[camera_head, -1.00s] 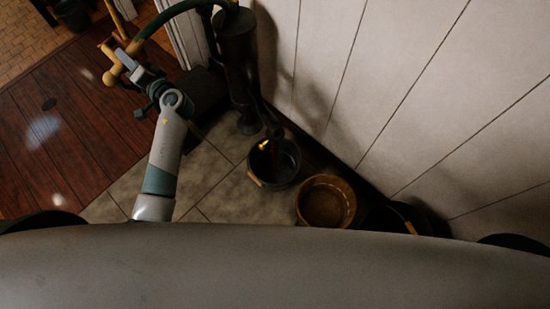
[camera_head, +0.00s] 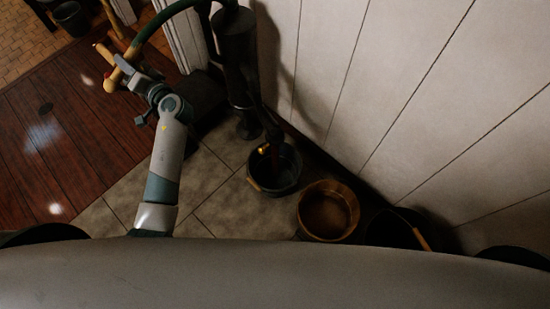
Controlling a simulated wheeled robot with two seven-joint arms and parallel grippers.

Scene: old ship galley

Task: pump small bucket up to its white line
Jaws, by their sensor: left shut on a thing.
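The pump (camera_head: 237,60) is a dark upright column against the white plank wall. Its green curved handle (camera_head: 168,14) runs left to a wooden grip (camera_head: 112,80). My left gripper (camera_head: 122,68) is shut on that grip. A small dark bucket (camera_head: 287,187) with a wooden bail grip stands on the tiles under the pump's brass-tipped spout (camera_head: 264,149). The bucket's inside is dark, and I cannot make out a white line or a water level. My right gripper is not in view.
A round wooden tub (camera_head: 352,202) stands right of the small bucket. A larger dark bucket (camera_head: 388,232) is right of that, partly hidden by my body. Red-brown planks (camera_head: 60,140) lie on the left. Another dark bucket (camera_head: 72,18) is at the top left.

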